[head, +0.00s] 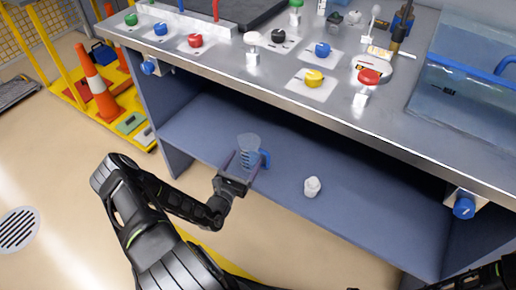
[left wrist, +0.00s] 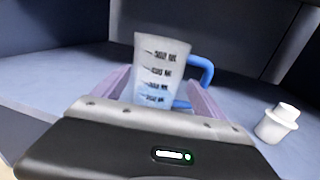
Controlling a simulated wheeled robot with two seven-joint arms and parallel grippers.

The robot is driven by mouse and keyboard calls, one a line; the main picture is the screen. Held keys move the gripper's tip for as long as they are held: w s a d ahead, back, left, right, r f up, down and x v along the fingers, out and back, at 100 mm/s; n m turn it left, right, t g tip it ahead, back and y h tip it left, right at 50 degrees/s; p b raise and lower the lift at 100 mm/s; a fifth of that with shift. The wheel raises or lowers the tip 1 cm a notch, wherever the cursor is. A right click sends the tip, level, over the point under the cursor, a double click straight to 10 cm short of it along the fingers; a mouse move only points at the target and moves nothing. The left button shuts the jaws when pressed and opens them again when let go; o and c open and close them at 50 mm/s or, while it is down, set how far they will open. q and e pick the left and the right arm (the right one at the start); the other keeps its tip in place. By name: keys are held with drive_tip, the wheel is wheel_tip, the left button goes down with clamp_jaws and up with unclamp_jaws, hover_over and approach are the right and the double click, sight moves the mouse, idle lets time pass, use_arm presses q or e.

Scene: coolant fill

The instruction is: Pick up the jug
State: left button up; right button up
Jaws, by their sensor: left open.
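The jug (head: 248,143) is a clear measuring jug with dark volume marks and a blue handle. It stands upright on the blue lower shelf under the bench, and it also shows in the left wrist view (left wrist: 161,66). My left gripper (head: 241,162) is open, with its fingers on either side of the jug in the left wrist view (left wrist: 158,88). The handle points to the right, near the right finger. Whether the fingers touch the jug cannot be told. The jug's base is hidden behind the gripper body. My right gripper is not clearly in view; only part of my right arm shows at the lower right.
A white bottle-like item (head: 312,187) stands on the shelf (head: 350,205) to the right of the jug. The metal bench top (head: 215,62) overhangs the shelf and holds several coloured knobs. A clear tank (head: 470,75) stands at the right.

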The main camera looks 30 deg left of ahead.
use_arm(q)
drive_tip(key=shift+w+a, duration=0.2)
drive_tip(key=shift+w, duration=1)
drive_tip(key=w+b, duration=0.1)
drive_tip(key=w, duration=0.1)
drive_tip(key=w+a+b, duration=0.1)
drive_tip(key=w, duration=0.1)
drive_tip(key=shift+w+f, duration=0.1)
drive_tip(key=shift+w, duration=0.2)
drive_tip(key=shift+w+a, duration=0.1)
drive_tip(key=shift+w, duration=0.15)
drive_tip(key=c, duration=1.4)
